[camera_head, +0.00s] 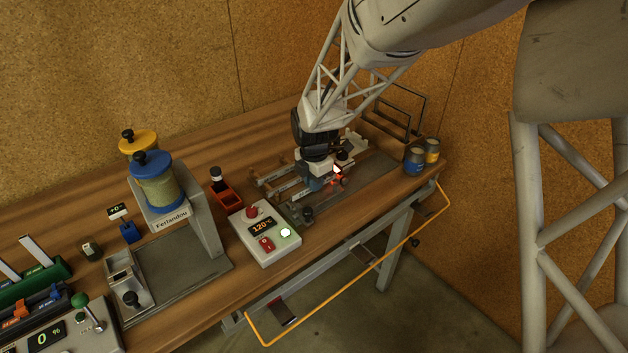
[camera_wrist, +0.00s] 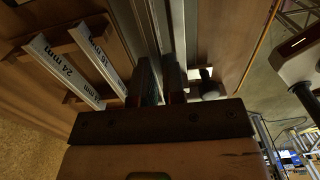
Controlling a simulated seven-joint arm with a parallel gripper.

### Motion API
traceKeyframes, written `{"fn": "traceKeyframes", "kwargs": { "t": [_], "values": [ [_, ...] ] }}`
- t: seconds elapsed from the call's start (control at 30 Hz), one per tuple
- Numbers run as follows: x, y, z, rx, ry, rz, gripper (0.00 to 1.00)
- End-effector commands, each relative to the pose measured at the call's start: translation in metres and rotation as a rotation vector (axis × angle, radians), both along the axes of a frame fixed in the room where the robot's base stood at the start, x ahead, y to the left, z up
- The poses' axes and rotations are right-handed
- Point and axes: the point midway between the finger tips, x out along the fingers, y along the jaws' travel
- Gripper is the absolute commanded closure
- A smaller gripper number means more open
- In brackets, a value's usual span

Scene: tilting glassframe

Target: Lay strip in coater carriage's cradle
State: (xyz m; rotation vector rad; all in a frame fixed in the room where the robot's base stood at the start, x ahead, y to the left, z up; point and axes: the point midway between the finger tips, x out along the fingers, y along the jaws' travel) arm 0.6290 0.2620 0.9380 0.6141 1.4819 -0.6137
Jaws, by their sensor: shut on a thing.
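My gripper (camera_wrist: 160,70) is shut over the bench in the wrist view, its two dark fingers close together. It is shut on what seems to be the strip, which is mostly hidden between the fingers. In the head view my gripper (camera_head: 317,184) is low over the long metal coater bed (camera_head: 372,180), beside a small red part (camera_head: 338,184) that may belong to the carriage. The cradle cannot be made out. I cannot tell whether the held thing touches anything.
A wooden rack (camera_head: 283,181) holds labelled metal strips, including one marked 24 mm (camera_wrist: 62,70). A 120°C control box (camera_head: 264,234) stands front left of my gripper.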

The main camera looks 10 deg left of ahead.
Motion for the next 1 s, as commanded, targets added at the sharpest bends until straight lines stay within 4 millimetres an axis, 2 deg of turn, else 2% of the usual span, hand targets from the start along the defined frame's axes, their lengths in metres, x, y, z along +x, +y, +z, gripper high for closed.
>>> {"fn": "traceKeyframes", "kwargs": {
  "t": [0.93,0.97,1.0],
  "values": [
    [0.000,0.000,-0.017,0.000,0.000,0.000,1.00],
    [0.000,0.000,-0.017,0.000,0.000,0.000,0.88],
    [0.000,0.000,-0.017,0.000,0.000,0.000,0.82]
  ]
}}
